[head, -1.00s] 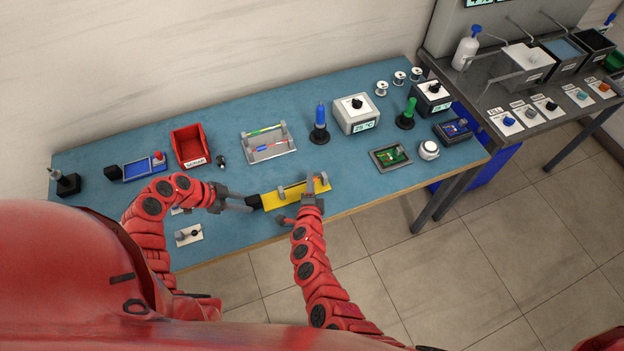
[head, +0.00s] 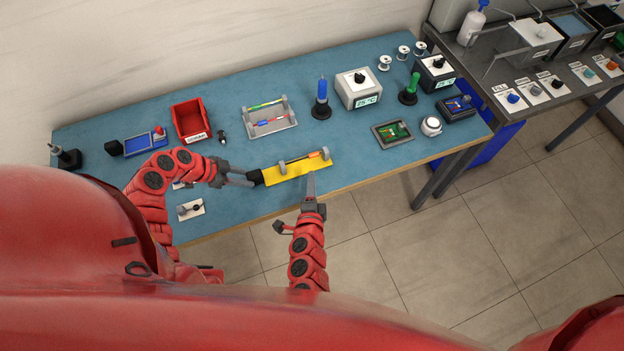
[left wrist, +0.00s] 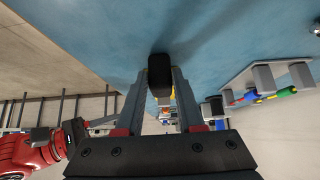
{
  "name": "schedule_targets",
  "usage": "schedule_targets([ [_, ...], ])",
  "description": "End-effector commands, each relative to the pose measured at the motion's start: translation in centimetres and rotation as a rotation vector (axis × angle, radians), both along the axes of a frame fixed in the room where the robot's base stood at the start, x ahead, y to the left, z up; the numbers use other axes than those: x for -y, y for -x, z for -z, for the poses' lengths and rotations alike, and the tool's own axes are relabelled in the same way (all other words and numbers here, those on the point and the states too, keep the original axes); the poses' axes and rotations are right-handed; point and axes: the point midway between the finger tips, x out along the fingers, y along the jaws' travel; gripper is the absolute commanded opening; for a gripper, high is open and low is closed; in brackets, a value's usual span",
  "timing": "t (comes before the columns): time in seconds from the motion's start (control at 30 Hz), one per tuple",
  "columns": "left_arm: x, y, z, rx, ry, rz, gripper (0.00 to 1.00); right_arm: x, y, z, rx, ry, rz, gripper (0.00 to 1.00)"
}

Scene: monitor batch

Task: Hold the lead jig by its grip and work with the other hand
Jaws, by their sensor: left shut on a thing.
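The lead jig (head: 290,175) is a yellow plate with two grey posts and a black grip at its left end. A thin orange-red lead lies across the posts. My left gripper (head: 250,179) is shut on the black grip, which shows between its fingers in the left wrist view (left wrist: 160,70). My right gripper (head: 310,178) is at the jig's front edge, right of its middle; its fingers overlap in this view, so their gap cannot be told. I see nothing held in it.
A grey rack (head: 269,119) with coloured leads stands behind the jig. A red bin (head: 190,121) and a blue-handled tool in a stand (head: 321,100) are farther back. A green circuit board in a tray (head: 393,133) lies to the right. Blue mat is clear between jig and board.

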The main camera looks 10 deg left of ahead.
Motion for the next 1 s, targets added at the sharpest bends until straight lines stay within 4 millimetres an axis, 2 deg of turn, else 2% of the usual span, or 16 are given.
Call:
schedule_targets([
  [0.17, 0.0, 0.0, 0.0, -0.001, 0.0, 0.001, 0.0, 0.0, 0.0, 0.0, 0.0, 0.0, 0.0, 0.33],
  [0.2, 0.0, 0.0, 0.0, -0.001, 0.0, 0.001, 0.41, 0.0, 0.0, 0.0, 0.0, 0.0, -0.001, 0.33],
  [0.37, 0.0, 0.0, 0.0, 0.0, 0.0, 0.0, 0.69, 0.0, 0.0, 0.0, 0.0, 0.0, -0.001, 0.33],
  [0.4, 0.0, 0.0, 0.0, 0.0, 0.0, 0.0, 0.72, 0.0, 0.0, 0.0, 0.0, 0.0, -0.001, 0.33],
  [0.77, -0.4, 0.2, -0.5, 0.001, 0.0, -0.001, 0.72, 0.0, 0.0, 0.0, 0.0, 0.0, -0.001, 0.33],
  [1.0, -3.0, 1.8, -4.1, 0.004, -0.002, -0.004, 0.72, 0.0, 0.0, 0.0, 0.0, 0.0, -0.001, 0.33],
])
